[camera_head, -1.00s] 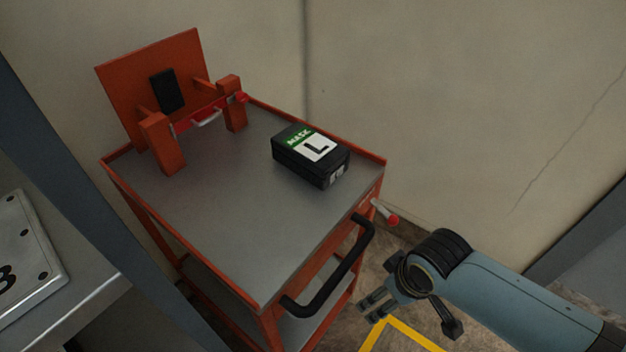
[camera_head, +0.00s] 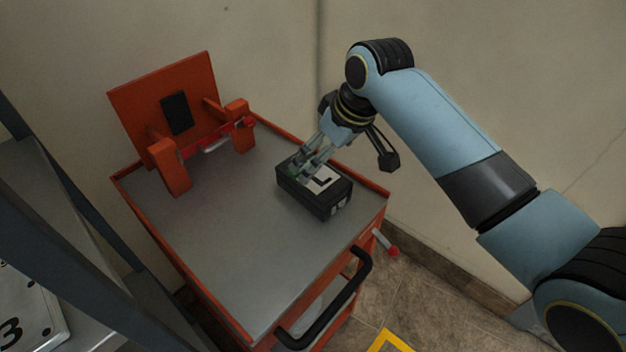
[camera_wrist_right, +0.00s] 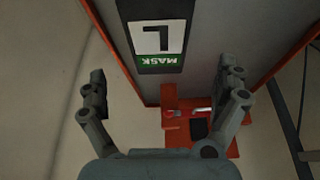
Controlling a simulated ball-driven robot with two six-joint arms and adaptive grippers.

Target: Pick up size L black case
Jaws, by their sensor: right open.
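The black case (camera_head: 314,190) lies flat on the grey top of the orange cart, near its right edge. Its lid has a white label with a black L and a green MASK strip. My right gripper (camera_head: 306,168) is over the case's far left part and covers some of the label. In the right wrist view the case (camera_wrist_right: 158,65) is at the top centre, and my right gripper (camera_wrist_right: 165,85) is open with fingers spread wider than the case and nothing between the tips. Whether it touches the case is unclear. My left gripper is not in view.
The cart top (camera_head: 230,250) is clear in front of the case. An orange stand (camera_head: 165,105) with a black pad and a red bar is at the cart's back left. A black handle (camera_head: 335,305) juts from the front. A wall stands close behind the cart.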

